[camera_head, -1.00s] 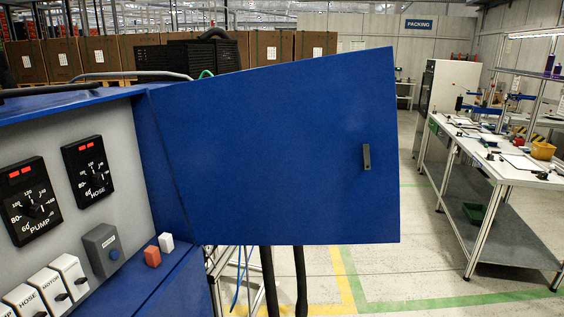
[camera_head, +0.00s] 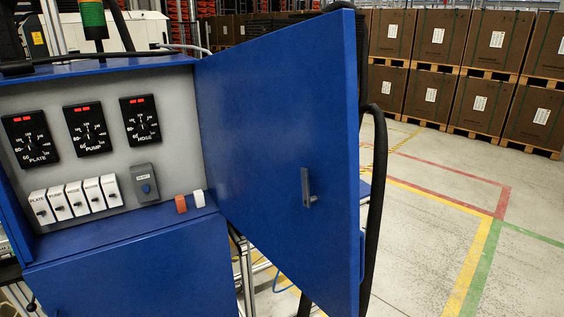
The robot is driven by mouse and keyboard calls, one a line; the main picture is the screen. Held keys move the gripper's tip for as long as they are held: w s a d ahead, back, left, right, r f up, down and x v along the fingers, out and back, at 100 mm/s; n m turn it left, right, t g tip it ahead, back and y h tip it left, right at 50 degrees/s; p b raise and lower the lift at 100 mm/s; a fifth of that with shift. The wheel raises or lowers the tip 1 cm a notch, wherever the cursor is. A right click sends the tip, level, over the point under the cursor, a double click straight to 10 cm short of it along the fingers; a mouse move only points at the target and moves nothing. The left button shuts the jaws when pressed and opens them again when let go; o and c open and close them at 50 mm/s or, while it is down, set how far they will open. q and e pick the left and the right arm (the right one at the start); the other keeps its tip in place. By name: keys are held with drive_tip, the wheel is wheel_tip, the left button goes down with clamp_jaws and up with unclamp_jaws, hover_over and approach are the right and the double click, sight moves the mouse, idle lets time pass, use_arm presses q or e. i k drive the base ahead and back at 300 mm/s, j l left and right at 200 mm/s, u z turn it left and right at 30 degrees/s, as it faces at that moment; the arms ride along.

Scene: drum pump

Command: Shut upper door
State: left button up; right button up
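The upper door (camera_head: 270,130) is a blue panel with a small grey handle (camera_head: 307,188). It stands wide open, hinged at the right side of the blue control cabinet (camera_head: 110,231), with its handle face toward me. The cabinet's upper compartment is exposed, showing a grey panel (camera_head: 95,172) with black dials, white switches, a grey button box, and a red and a white block. A lower blue door (camera_head: 135,270) below it looks shut. Neither of my grippers is in view.
A thick black hose (camera_head: 378,190) hangs just right of the door's free edge. Stacked brown boxes on pallets (camera_head: 485,65) stand at the back right. The floor (camera_head: 430,220) at the right, with painted lines, is clear.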

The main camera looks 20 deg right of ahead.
sight(274, 105)
drive_tip(key=i+l+u, duration=0.15)
drive_tip(key=l+u, duration=0.25)
drive_tip(key=l, duration=0.55)
drive_tip(key=l+u, duration=0.4)
drive_tip(key=l, duration=0.55)
